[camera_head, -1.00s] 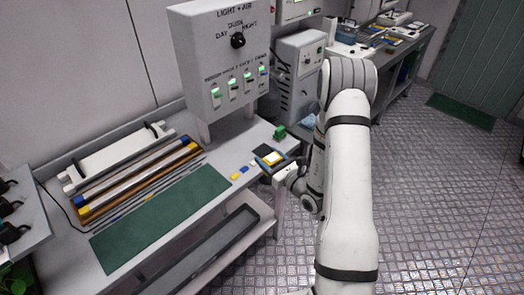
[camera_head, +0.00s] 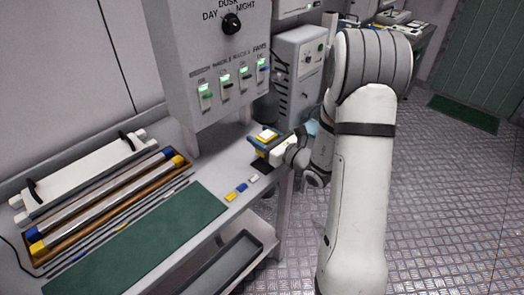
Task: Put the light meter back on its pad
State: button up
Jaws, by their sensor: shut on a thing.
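The light meter (camera_head: 266,135) is a small yellow thing with a pale top. My gripper (camera_head: 263,147) is shut on it near the right end of the bench, under the right side of the switch box. The meter looks held above the bench top; the exact gap cannot be told. A dark flat patch (camera_head: 262,167), likely the pad, shows on the bench just below and in front of the gripper. The gripper hides part of it.
A green mat (camera_head: 150,245) and a tray of tubes (camera_head: 105,205) lie further left. The switch box (camera_head: 215,60) stands close behind. The bench's right edge is near.

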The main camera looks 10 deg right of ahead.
jog(key=shift+a+f, duration=0.2)
jog(key=shift+f, duration=2.1)
jog(key=shift+f, duration=0.15)
jog(key=shift+f+b, duration=0.15)
jog(key=shift+b, duration=0.15)
jog(key=o, duration=1.1)
jog(key=shift+o, duration=0.2)
